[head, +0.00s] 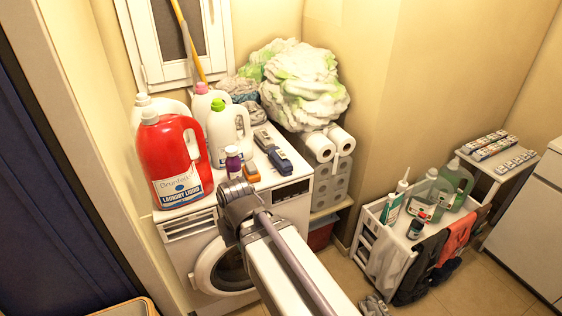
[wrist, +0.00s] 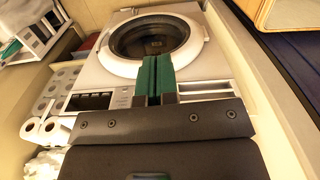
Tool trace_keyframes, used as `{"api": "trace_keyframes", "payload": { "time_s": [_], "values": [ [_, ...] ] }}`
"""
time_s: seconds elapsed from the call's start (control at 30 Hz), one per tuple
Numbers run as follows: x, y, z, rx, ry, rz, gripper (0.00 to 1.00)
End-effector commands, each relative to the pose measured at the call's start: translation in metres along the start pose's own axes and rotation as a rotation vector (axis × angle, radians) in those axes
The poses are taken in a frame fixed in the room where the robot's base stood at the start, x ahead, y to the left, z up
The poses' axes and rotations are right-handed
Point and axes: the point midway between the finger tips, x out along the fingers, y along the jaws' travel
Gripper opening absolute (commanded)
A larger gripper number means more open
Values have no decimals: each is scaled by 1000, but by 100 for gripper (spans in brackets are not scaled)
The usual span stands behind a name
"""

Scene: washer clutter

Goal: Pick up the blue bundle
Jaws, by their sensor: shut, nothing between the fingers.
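A crumpled grey-blue cloth bundle (head: 240,88) lies at the back of the washer top in the head view, behind the bottles and partly hidden by them. It is the closest match to a blue bundle that I see. My gripper (wrist: 157,62) shows in the wrist view with its green fingers shut together and nothing between them. It is in front of the washer (wrist: 215,68), with the round door beyond the fingertips. In the head view my arm's end is in front of the washer's front edge, well apart from the bundle, and the fingers are hidden.
A red laundry bottle (head: 177,160), a white bottle (head: 226,138) and small items crowd the washer top. A large white-green cloth pile (head: 300,82) sits beside the bundle, above paper rolls (head: 330,180). A white cart (head: 392,245) stands right, with floor between.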

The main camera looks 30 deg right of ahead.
Motion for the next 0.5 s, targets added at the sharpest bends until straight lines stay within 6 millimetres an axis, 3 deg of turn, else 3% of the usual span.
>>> {"api": "trace_keyframes", "payload": {
  "time_s": [0.07,0.5],
  "values": [
    [0,0,0,0,0,0,9],
    [0,0,0,0,0,0,51]
  ]
}}
